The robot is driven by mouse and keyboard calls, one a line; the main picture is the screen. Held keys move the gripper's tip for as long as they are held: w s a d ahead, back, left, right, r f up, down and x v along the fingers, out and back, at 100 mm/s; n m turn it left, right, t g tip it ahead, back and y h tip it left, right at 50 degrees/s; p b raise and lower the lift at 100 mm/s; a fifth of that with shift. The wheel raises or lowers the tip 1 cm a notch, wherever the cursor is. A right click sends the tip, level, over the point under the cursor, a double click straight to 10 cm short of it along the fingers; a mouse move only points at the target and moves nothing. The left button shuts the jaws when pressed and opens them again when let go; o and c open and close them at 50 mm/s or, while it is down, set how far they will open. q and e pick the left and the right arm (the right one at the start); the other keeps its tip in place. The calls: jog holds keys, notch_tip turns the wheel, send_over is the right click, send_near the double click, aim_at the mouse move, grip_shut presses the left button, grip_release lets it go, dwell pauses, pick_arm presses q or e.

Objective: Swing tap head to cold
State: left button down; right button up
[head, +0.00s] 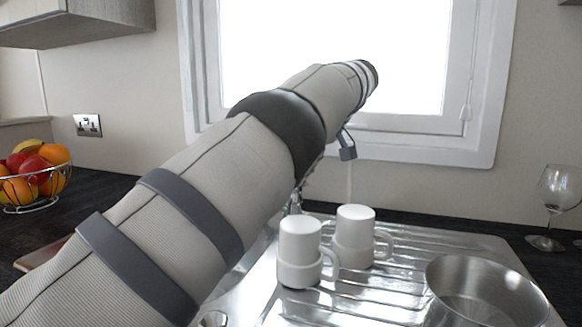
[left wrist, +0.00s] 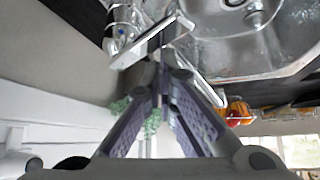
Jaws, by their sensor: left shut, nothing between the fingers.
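The chrome tap shows in the left wrist view (left wrist: 122,32), upper left of centre beside the sink, with a small blue mark on its body. A flat bright bar runs diagonally across it, close to the fingertips. My left gripper (left wrist: 165,62) is shut and empty, its fingers meeting near this bar; I cannot tell whether they touch it. In the head view my left arm reaches from lower left across to the window and hides most of the tap; only a small chrome part (head: 295,200) shows below the arm. My right gripper is in neither view.
Two white mugs (head: 299,255) (head: 354,238) stand upside down on the steel drainer (head: 385,298). A steel pot (head: 450,275) is at right, with a wine glass (head: 558,190) behind it. A fruit basket (head: 36,205) stands at left. The window frame (head: 485,90) is behind my arm.

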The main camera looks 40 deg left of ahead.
pick_arm(q)
jog(key=shift+w+d, duration=0.15)
dwell(0.7)
jog(key=shift+d+r, duration=0.2)
jog(key=shift+r, duration=0.05)
jog(key=d, duration=1.2)
jog(key=shift+w+d+r, duration=0.15)
jog(key=shift+d+r, duration=0.05)
